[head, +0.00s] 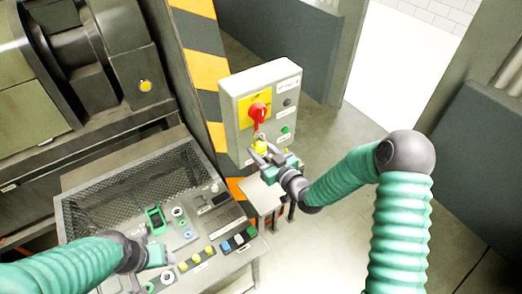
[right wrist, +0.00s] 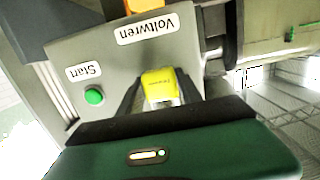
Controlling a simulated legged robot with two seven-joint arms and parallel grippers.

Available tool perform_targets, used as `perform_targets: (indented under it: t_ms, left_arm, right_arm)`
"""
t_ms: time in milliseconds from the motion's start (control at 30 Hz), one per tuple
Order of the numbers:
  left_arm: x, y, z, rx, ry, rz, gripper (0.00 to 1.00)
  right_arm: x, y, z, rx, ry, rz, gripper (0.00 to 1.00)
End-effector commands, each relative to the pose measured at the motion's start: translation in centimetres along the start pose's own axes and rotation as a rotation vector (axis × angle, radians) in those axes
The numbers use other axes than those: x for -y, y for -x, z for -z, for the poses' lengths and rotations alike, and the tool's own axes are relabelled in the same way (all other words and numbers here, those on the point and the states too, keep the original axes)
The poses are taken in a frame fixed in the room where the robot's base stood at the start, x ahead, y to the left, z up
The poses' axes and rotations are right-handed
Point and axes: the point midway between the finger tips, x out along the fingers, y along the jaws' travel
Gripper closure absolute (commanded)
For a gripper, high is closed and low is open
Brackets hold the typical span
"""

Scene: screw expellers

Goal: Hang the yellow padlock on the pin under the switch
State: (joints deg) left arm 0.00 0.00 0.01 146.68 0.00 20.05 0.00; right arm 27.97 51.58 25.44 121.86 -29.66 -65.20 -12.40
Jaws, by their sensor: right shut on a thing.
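The yellow padlock (head: 260,147) is up against the front of the grey switch box, just below the red rotary switch (head: 258,113). My right gripper (head: 262,153) is shut on it; in the right wrist view the padlock (right wrist: 160,86) sits between the two dark fingers. Its shackle end points up toward the switch. The pin is too small or hidden to make out, so I cannot tell whether the shackle is around it. My left gripper (head: 150,250) is low over the control desk at the left; its jaw opening is unclear.
The switch box (head: 285,80) has a green button (head: 285,129) right of the padlock, also seen in the right wrist view (right wrist: 94,96). A striped post (head: 205,70) stands behind it. The desk (head: 215,262) bears several buttons. Open floor (head: 335,235) lies to the right.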

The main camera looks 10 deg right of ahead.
Motion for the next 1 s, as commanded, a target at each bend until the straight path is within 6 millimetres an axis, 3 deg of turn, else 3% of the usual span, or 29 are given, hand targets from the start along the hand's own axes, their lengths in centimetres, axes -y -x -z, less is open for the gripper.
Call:
perform_targets:
  t_ms: [133,167,333,1000]
  left_arm:
    - [0.0,-0.01,0.0,0.0,0.0,0.0,0.35]
    - [0.0,-0.01,0.0,0.0,0.0,0.0,0.35]
    - [0.0,-0.01,0.0,0.0,0.0,0.0,0.35]
    - [0.0,-0.01,0.0,0.0,0.0,0.0,0.35]
  right_arm:
    - [-0.12,-0.04,-0.1,0.003,-0.001,-0.003,0.94]
    - [-0.12,-0.04,-0.11,0.003,-0.001,-0.003,0.57]
    - [-0.01,-0.04,-0.12,0.003,-0.001,0.0,0.35]
    - [0.52,-0.16,-0.01,0.002,0.002,0.006,0.33]
